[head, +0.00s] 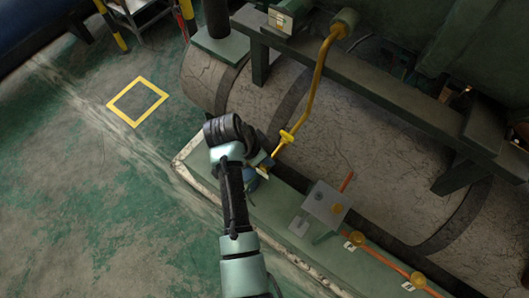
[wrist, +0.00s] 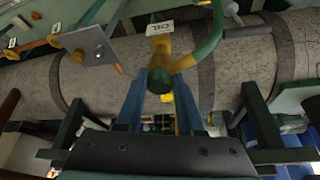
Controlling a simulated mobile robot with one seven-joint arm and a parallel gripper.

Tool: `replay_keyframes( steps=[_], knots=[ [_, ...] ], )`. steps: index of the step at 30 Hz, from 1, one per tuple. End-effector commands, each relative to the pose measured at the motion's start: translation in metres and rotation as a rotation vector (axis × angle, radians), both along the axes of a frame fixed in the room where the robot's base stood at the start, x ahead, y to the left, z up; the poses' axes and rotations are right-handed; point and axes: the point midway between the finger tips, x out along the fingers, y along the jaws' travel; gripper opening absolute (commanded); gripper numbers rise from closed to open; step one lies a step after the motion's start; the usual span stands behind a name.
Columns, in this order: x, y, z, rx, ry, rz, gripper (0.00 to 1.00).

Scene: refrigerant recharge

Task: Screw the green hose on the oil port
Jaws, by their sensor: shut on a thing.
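A white tag (wrist: 160,28), which seems to read OIL, sits just above the fitting. A curved green hose (wrist: 214,36) with a yellow end section comes down from the top and meets the fitting from the right. The grasp itself is hidden there, and I cannot tell how the hose and port threads sit.
A grey plate valve block (head: 326,205) with an orange pipe and tagged yellow knobs (head: 418,279) stands to the right. The large grey tank (head: 350,130) and a dark beam (head: 390,100) lie behind. The floor on the left is clear, with a yellow square (head: 137,101).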

Motion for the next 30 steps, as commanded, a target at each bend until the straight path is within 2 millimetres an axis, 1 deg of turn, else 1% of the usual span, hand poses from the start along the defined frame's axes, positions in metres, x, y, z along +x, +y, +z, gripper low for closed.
replay_keyframes(
  steps=[12,14,22,25,30],
  knots=[
    [0.0005,0.0002,-0.0049,0.001,-0.001,-0.010,0.00],
    [0.0010,0.0006,-0.0058,0.001,-0.001,-0.038,0.00],
    [0.0018,0.0007,-0.0069,0.001,-0.001,-0.262,0.00],
    [0.0016,0.0007,-0.0058,0.000,-0.002,-0.304,0.00],
    [0.0012,0.0005,-0.0050,0.000,-0.002,-0.317,0.00]
  ],
)
